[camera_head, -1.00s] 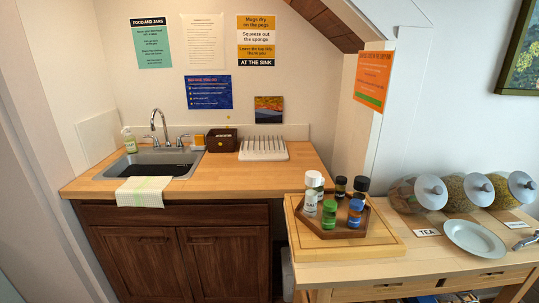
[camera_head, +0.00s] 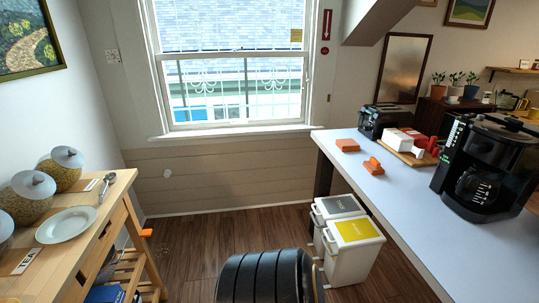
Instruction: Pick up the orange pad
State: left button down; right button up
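Two orange pieces lie on the right counter. One is a flat orange block (camera_head: 347,145), close to the counter's left edge. The other is a smaller orange piece (camera_head: 374,166) with a raised part, just in front and to the right of it. A small orange piece (camera_head: 146,233) also shows at the right side of the wooden table on the left. I cannot tell for certain which of these is the orange pad. Neither of my grippers is in view.
The pale right counter (camera_head: 385,205) holds a toaster (camera_head: 378,119), a board with red and white items and a coffee maker (camera_head: 487,165). Two bins (camera_head: 350,250) stand beside it. A black ribbed object (camera_head: 262,277) is at bottom centre. Open wooden floor (camera_head: 195,245) lies between.

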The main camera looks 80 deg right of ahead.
aim_at(373, 166)
jog(key=z, duration=4.1)
jog(key=i+j+z, duration=0.3)
jog(key=j+z, duration=0.3)
jog(key=i+j+z, duration=0.3)
jog(key=j, duration=0.15)
jog(key=j+z, duration=0.3)
jog(key=k+j, duration=0.05)
